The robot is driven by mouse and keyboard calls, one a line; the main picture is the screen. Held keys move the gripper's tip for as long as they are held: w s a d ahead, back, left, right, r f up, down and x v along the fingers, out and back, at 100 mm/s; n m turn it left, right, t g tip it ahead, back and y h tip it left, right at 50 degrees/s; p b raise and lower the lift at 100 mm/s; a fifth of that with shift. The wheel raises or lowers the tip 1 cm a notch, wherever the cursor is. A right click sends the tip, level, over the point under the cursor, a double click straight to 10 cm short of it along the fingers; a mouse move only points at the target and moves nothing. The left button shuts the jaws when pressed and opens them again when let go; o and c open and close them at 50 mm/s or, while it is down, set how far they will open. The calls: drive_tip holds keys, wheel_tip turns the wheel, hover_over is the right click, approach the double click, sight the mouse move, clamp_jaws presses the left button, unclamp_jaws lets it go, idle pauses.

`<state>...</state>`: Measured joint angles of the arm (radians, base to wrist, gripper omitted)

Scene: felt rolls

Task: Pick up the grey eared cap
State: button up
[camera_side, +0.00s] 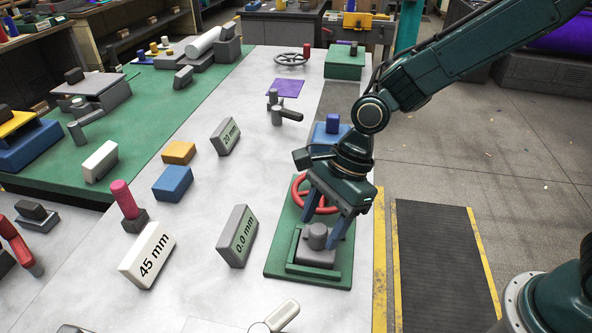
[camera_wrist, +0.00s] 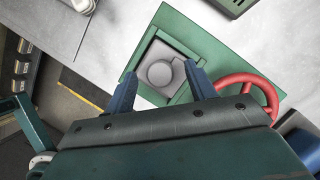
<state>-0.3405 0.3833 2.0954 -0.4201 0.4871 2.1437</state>
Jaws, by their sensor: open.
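A round grey knob-like piece (camera_side: 317,236), which looks like the grey cap, sits on a grey square block (camera_side: 316,258) on a green plate (camera_side: 312,281). I cannot make out ears on it. The wrist view shows its round top (camera_wrist: 160,74) from above. My gripper (camera_side: 322,231) is over the plate, pointing down, its blue fingers apart. In the wrist view my gripper (camera_wrist: 160,70) has one finger on each side of the round top. I cannot tell whether the fingers touch anything.
A red handwheel (camera_side: 301,185) stands on the same plate, close behind my gripper.

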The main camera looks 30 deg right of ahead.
sight(319, 228)
drive_tip(key=shift+x, duration=1)
drive_tip(key=shift+r, duration=0.1)
drive_tip(key=shift+c, duration=0.2)
clamp_jaws()
drive_tip(key=shift+r, duration=0.15)
wheel_tip(319, 228, up, 20)
idle(0.6)
